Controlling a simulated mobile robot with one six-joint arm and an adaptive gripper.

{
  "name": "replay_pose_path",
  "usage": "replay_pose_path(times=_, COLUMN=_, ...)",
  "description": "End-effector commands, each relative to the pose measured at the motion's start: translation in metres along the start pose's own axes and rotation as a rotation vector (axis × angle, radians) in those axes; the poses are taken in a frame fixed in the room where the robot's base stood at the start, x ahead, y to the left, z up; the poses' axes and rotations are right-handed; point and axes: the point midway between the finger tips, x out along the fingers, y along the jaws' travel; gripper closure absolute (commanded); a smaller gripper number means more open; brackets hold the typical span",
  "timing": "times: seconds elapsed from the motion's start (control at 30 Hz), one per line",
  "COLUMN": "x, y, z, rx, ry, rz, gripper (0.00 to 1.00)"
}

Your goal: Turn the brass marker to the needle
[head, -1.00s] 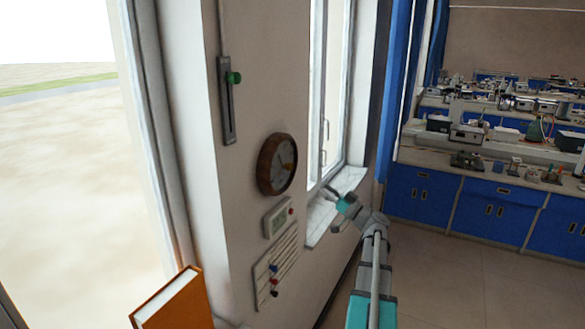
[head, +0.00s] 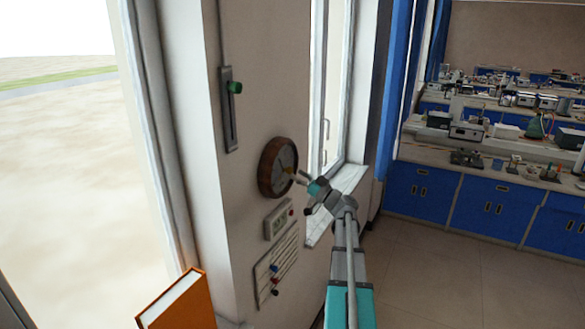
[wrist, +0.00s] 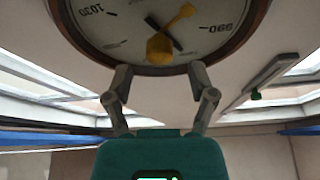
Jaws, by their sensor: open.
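The round wooden-rimmed dial (head: 278,167) hangs on the wall pillar in the head view. In the wrist view its pale face (wrist: 115,30) fills the top, upside down, with the numbers 1030 and 990 readable. The brass marker (wrist: 160,47) has a round knob near the dial's centre and an arm reaching up and right to a smaller round end. A dark needle (wrist: 152,22) shows partly behind it. My gripper (wrist: 160,72) is open and empty, its two fingers just below the knob in that view, apart from it. In the head view my gripper (head: 303,178) is at the dial's right side.
A slide with a green knob (head: 235,87) is above the dial. A small display box (head: 278,220) and a panel with coloured pegs (head: 275,265) are below. A window sill (head: 345,185) is close on the right. An orange book (head: 180,303) stands at lower left.

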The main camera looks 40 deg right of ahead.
Motion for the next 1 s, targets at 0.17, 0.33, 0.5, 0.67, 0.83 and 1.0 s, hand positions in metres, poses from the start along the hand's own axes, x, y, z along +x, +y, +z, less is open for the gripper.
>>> replay_pose_path(times=0.17, x=0.02, y=0.001, z=-0.001, rx=0.001, ry=0.0, rz=0.0, gripper=0.28)
replay_pose_path(times=0.33, x=0.027, y=0.0, z=-0.001, rx=0.0, ry=0.0, rz=0.0, gripper=0.28)
replay_pose_path(times=0.5, x=0.028, y=0.0, z=0.0, rx=0.0, ry=0.0, rz=0.001, gripper=0.28)
replay_pose_path(times=0.67, x=0.027, y=0.001, z=0.0, rx=0.0, ry=0.0, rz=0.001, gripper=0.28)
replay_pose_path(times=0.83, x=0.027, y=0.001, z=0.0, rx=0.0, ry=0.0, rz=0.001, gripper=0.59)
replay_pose_path(times=1.0, x=0.027, y=0.001, z=0.0, rx=-0.001, ry=0.0, rz=0.002, gripper=0.91)
